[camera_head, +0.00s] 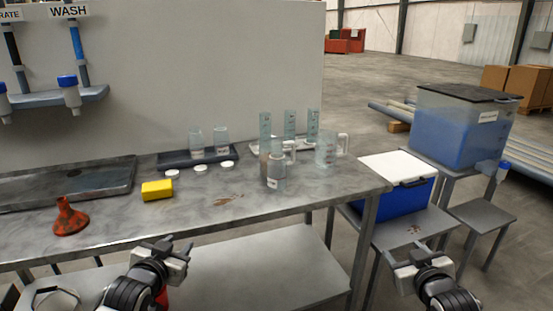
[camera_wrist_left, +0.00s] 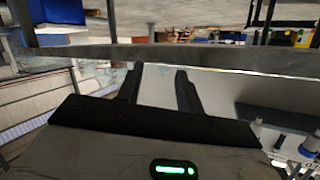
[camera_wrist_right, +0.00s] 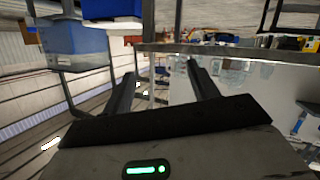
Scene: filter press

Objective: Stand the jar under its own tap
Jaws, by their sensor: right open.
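Two taps with blue parts hang from a grey wall shelf at the far left: one below the WASH sign (camera_head: 70,95), the other below a cut-off sign ending in RATE (camera_head: 4,104). A labelled jar with grey contents (camera_head: 276,178) stands upright near the right end of the bench; its label is too small to read. Two clear jars, left (camera_head: 195,143) and right (camera_head: 221,140), stand on a dark tray. My left gripper (camera_head: 170,250) is open and empty at the bench's front edge. My right gripper (camera_head: 405,255) is open and empty, right of the bench.
On the metal bench (camera_head: 215,215) are an orange funnel (camera_head: 70,217), a yellow sponge (camera_head: 157,190), white lids (camera_head: 200,168), tall cylinders (camera_head: 313,126) and a clear jug (camera_head: 327,150). A blue cooler (camera_head: 398,182) and a blue tank (camera_head: 460,130) stand to the right.

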